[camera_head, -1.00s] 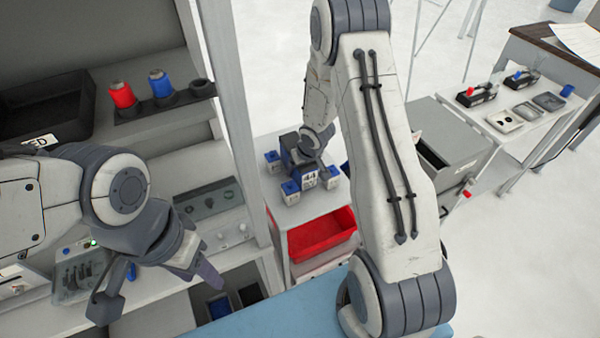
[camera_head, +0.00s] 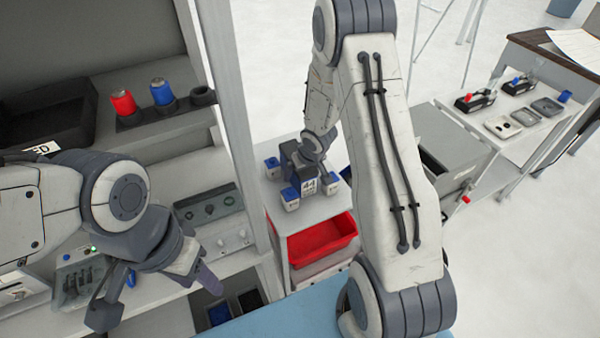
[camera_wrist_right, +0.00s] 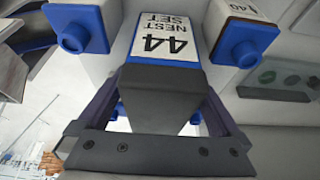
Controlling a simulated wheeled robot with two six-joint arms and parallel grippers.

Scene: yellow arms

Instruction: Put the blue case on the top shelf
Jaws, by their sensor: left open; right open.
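A blue-and-white case (camera_head: 309,186) labelled 44 stands on a small cart, among several smaller blue-and-white boxes. In the right wrist view the case (camera_wrist_right: 165,45) shows its "44 NEST SET" label upside down. My right gripper (camera_head: 302,152) is over the case, with its open fingers (camera_wrist_right: 160,115) reaching toward it on both sides; I cannot tell whether they touch it. My left gripper (camera_head: 155,290) is open and empty before the shelf unit at left.
A red bin (camera_head: 322,240) sits under the cart top. A grey shelf post (camera_head: 215,90) stands between the shelves and the cart. A dark tray (camera_head: 45,125) fills the shelf's left part. A grey cabinet (camera_head: 450,150) and side table (camera_head: 545,125) stand at right.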

